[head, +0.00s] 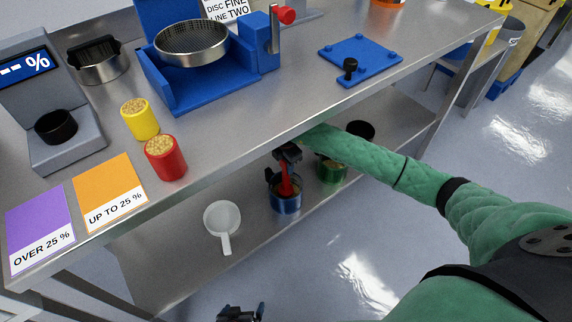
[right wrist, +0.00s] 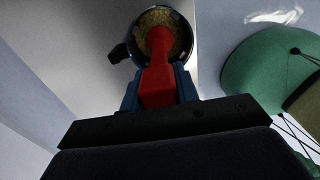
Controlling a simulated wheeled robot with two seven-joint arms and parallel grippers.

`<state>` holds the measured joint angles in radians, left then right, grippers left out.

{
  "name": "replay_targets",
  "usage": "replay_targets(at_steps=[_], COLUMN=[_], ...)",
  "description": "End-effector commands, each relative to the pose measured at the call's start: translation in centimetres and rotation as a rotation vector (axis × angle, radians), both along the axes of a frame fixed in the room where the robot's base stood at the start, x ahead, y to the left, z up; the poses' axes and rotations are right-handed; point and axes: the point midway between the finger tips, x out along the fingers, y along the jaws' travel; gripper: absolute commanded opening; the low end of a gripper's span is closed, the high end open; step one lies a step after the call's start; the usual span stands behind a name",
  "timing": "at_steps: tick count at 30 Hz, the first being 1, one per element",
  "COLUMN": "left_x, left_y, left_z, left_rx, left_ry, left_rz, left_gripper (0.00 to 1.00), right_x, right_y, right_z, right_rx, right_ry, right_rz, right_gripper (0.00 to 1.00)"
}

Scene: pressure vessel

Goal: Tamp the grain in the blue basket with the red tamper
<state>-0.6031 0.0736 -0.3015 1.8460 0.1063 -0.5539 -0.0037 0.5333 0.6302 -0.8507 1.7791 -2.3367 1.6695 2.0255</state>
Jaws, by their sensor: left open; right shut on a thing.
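The blue basket (head: 287,204) stands on the lower shelf under the bench. The right wrist view shows grain (right wrist: 179,30) inside its round rim (right wrist: 189,50). My right gripper (head: 287,158) is shut on the red tamper (head: 286,182), above the basket. In the right wrist view the tamper (right wrist: 158,75) points down into the basket and its lower end overlaps the grain. I cannot tell how firmly it touches the grain, since its foot is partly hidden. My left gripper (head: 240,314) is open and empty at the bottom edge of the head view, away from the basket.
A green container (head: 331,173) stands right of the basket, and a white scoop (head: 222,220) lies to its left on the lower shelf (head: 175,262). A dark round object (head: 360,131) sits farther right. The bench top overhangs my right arm. Yellow (head: 141,121) and red (head: 167,161) grain cups stand above.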

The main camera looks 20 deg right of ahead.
Motion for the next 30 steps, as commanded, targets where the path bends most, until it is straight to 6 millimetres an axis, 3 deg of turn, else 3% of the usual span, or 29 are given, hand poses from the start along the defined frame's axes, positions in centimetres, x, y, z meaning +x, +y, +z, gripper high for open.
replay_targets(at_steps=[10, 30], left_x=[0.0, -0.1], left_y=[0.1, 0.0], left_z=[0.1, 3.7], left_rx=[0.002, 0.001], left_ry=[0.003, 0.002], left_rz=[0.001, 0.000], left_gripper=[1.00, 1.00], right_x=[0.0, 0.0], right_y=[0.0, 0.0], right_z=[0.4, 5.6], right_rx=[0.000, 0.000], right_ry=[-0.001, -0.001], right_rz=[0.000, 0.000], right_gripper=[0.00, 0.00])
